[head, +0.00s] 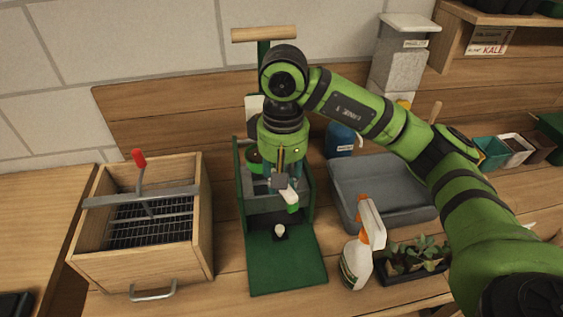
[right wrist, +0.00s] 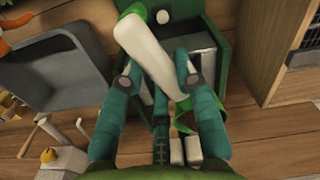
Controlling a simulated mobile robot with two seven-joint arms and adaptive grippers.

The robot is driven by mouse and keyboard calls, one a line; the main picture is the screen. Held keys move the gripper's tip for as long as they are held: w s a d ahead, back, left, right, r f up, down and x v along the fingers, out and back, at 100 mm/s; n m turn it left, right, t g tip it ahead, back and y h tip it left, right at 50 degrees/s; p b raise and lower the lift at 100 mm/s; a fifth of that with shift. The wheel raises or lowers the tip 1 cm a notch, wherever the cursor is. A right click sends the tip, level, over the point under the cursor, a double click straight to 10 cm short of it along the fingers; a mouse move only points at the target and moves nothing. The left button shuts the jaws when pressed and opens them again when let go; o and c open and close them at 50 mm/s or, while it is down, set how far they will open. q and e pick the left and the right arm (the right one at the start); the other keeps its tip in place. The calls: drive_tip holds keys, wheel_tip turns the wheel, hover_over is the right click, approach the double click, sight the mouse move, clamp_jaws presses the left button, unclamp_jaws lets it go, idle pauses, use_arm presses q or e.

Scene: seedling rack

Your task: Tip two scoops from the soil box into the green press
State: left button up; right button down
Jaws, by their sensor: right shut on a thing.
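The green press (head: 286,262) stands in the middle of the bench, with a wooden crossbar on its column. It also shows in the right wrist view (right wrist: 222,28). My right gripper (head: 282,183) is above the press's open chamber. In the right wrist view its fingers (right wrist: 163,82) are shut on a scoop with a pale handle (right wrist: 147,50). A green part of the scoop (head: 293,208) shows below the fingers. Its contents are hidden. A grey open tray (head: 350,213) sits right of the press; I cannot tell whether it is the soil box. My left gripper is out of view.
A wooden box (head: 140,270) with a grate and red-knobbed lever stands left of the press. A spray bottle (head: 356,262) and a seedling tray (head: 412,262) stand in front of the grey tray. A blue container (head: 340,140) is behind it. Small pots (head: 515,148) stand far right.

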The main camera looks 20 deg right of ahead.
drive_tip(key=shift+s+a+f+y, duration=0.1)
drive_tip(key=shift+s+f+y, duration=0.3)
drive_tip(key=shift+f+y, duration=0.4)
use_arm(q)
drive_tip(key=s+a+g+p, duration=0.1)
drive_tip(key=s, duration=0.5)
use_arm(e)
drive_tip(key=shift+w+r+g+y, duration=0.1)
drive_tip(key=shift+r+g+y, duration=0.15)
drive_tip(key=shift+g+y, duration=0.45)
use_arm(q)
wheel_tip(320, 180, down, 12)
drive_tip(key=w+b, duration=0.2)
drive_tip(key=b, duration=1)
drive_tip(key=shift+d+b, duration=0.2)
drive_tip(key=shift+b, duration=0.15)
use_arm(e)
drive_tip(key=shift+w+d+r+m+g+y, duration=0.15)
drive_tip(key=shift+w+d+r+m+y, duration=0.25)
drive_tip(key=shift+y, duration=1.6)
drive_tip(key=shift+w+d+r+m+g+y, duration=0.15)
drive_tip(key=shift+m+y, duration=0.3)
drive_tip(key=shift+y, duration=1.55)
drive_tip(key=shift+w+d+r+m+g+y, duration=0.25)
drive_tip(key=shift+m+y, duration=0.2)
drive_tip(key=shift+y, duration=1.55)
